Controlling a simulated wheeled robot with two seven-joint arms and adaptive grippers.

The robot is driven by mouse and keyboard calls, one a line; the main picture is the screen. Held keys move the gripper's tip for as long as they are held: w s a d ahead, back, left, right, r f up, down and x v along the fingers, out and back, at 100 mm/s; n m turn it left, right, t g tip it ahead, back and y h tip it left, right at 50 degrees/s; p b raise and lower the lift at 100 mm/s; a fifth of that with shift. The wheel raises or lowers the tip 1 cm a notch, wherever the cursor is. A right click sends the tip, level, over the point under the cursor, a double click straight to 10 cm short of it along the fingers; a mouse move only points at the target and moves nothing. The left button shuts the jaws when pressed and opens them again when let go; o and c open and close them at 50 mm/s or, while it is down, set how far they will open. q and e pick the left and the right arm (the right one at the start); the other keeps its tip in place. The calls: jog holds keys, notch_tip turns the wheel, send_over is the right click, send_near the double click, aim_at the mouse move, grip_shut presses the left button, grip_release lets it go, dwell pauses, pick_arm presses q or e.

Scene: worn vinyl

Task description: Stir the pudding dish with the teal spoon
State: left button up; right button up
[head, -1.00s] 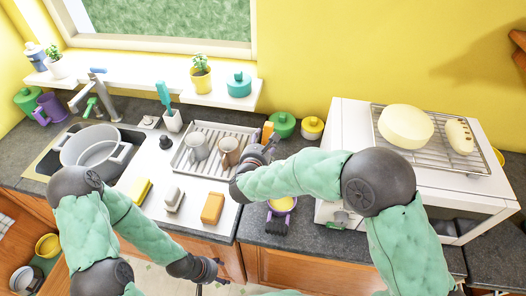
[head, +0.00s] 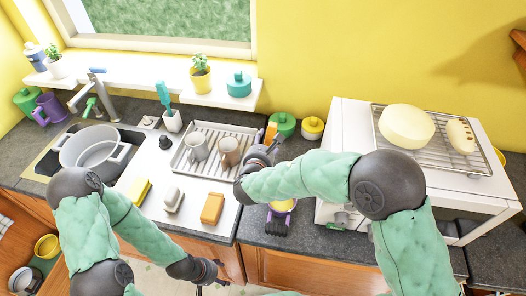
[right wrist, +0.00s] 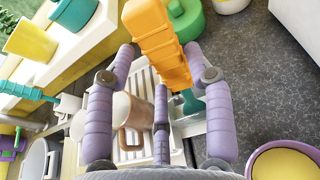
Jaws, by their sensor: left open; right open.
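The pudding dish, a purple bowl with yellow contents, sits on the dark counter right of the drying rack in the head view (head: 291,209) and at the lower right in the right wrist view (right wrist: 256,160). My right gripper (head: 272,147) is open above the rack's right side; its purple fingers (right wrist: 160,55) spread around an orange, blocky upright piece (right wrist: 160,45) without clearly touching it. A teal part (right wrist: 190,102) shows beneath that piece; I cannot tell whether it is the spoon. My left gripper (head: 212,271) is open and empty, low in front of the counter.
A drying rack (head: 184,160) holds two mugs. A teal brush (head: 163,95) stands in a white cup. A green pot (head: 283,124) and a yellow pot (head: 312,127) stand behind my right gripper. A white oven (head: 350,120) is at the right, a sink pot (head: 92,150) at the left.

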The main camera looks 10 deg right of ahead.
jog(key=shift+s+d, duration=0.2)
jog(key=shift+d, duration=0.25)
dwell(0.3)
jog(key=c, duration=0.9)
